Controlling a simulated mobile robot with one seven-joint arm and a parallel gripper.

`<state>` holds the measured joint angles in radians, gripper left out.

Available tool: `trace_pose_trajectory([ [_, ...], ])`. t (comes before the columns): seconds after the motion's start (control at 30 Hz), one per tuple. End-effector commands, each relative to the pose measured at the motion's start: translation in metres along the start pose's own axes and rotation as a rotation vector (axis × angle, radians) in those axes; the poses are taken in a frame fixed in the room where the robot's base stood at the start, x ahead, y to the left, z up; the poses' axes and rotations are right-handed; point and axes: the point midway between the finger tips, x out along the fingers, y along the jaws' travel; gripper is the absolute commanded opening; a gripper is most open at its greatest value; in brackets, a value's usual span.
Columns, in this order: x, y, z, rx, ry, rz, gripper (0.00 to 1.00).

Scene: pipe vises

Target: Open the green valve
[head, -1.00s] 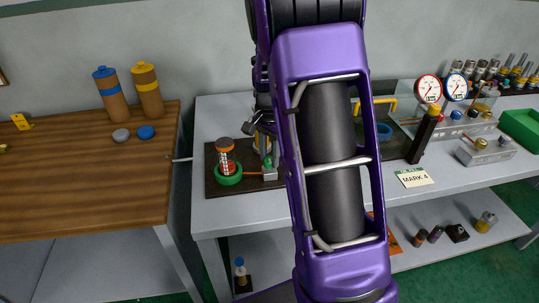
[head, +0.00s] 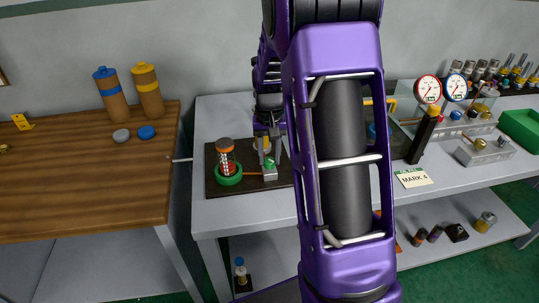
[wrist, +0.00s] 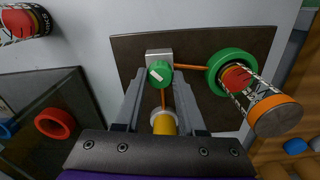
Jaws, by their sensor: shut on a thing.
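The green valve (wrist: 160,73) is a small green knob with a white mark on top, on a light grey block (wrist: 158,56). In the head view the valve (head: 270,164) is at the right part of a dark brown board (head: 213,181). My gripper (wrist: 160,80) is over the block, with its two fingers shut on the valve from either side. In the head view my gripper (head: 270,150) points down at it, and the finger contact is too small to see there.
A copper pipe (wrist: 190,67) joins the block to a green ring (wrist: 217,70) holding an orange-capped canister (wrist: 250,100). A yellow cylinder (wrist: 164,122) stands close between my fingers' bases. A wooden table (head: 80,200) stands left; gauges (head: 428,89) stand right.

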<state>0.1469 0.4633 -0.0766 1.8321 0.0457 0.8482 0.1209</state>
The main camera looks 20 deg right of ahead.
Motion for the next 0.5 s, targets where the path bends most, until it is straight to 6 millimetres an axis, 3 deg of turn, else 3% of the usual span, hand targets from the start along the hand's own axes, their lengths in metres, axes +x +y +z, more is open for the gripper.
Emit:
trace_pose_trajectory([
  [0.5,-0.0011,0.0003,-0.0003,-0.468,0.001,0.000,0.00],
])
